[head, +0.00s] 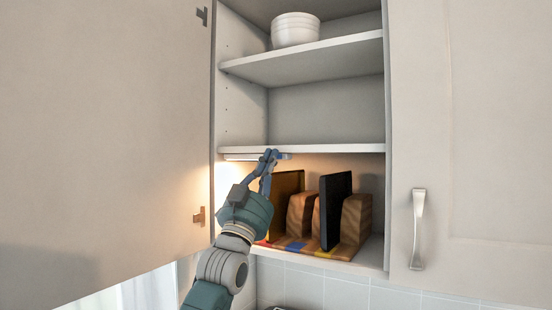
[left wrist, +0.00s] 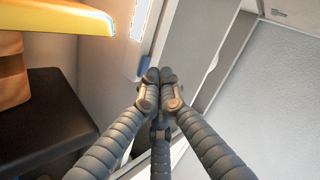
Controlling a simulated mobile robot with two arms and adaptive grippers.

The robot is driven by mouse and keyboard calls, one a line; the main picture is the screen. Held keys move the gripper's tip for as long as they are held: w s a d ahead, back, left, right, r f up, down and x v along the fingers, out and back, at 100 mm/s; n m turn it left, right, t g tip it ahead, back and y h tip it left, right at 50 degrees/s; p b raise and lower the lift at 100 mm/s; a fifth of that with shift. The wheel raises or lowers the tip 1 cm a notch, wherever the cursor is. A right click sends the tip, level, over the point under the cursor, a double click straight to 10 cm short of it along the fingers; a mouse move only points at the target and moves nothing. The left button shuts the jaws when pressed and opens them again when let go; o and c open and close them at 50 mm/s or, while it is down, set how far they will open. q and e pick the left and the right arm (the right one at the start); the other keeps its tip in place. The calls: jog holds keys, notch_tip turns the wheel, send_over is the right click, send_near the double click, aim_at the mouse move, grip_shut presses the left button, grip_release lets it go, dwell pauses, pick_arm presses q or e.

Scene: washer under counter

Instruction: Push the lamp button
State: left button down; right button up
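The lamp (head: 238,157) is a thin, lit strip under the middle shelf of the open cabinet. It also shows in the left wrist view as a bright white strip (left wrist: 140,18). A blue part (head: 285,156) shows at the lamp's right end; in the left wrist view a blue part (left wrist: 145,66) is just beside the fingertips. My left gripper (head: 269,154) has its fingers together and empty, raised to the lamp's right end. Its fingertips (left wrist: 160,76) meet in the left wrist view. I cannot tell whether they touch the lamp. My right gripper is not in view.
Below the lamp, a wooden rack (head: 355,215) holds a black board (head: 335,210) and a yellow board (head: 288,190), close to my left gripper. White bowls (head: 295,29) stand on the upper shelf. The open cabinet door (head: 100,140) is at left; a closed door (head: 480,130) is at right.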

pick_arm(q)
jog(key=shift+s+a, duration=0.15)
jog(key=shift+s, duration=0.15)
jog(key=s+a+b, duration=0.2)
jog(key=s+a, duration=0.1)
jog(key=s, duration=0.2)
jog(key=shift+b, duration=0.4)
